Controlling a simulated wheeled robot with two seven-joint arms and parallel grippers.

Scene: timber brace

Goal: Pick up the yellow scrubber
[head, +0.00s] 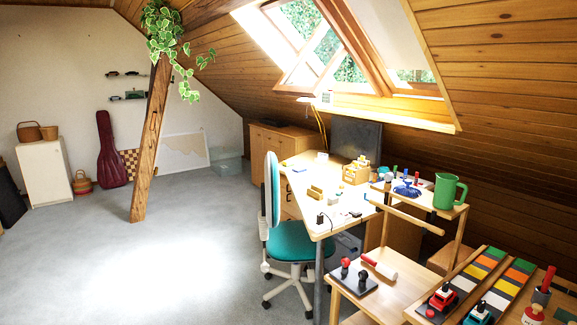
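I cannot make out a yellow scrubber for certain in the head view. Small yellowish blocks or boxes (356,172) stand on the far right part of the desk (303,182), too small to tell apart. A tan holder (315,192) lies nearer the desk's middle. Neither of my grippers shows in the view.
A teal chair (293,240) stands at the desk's left side. A green jug (449,191) and a blue item (406,190) sit on a small raised table. A red-and-white cylinder (379,267) lies on a low wooden table. A timber brace (151,140) leans at left; open carpet (130,265) surrounds it.

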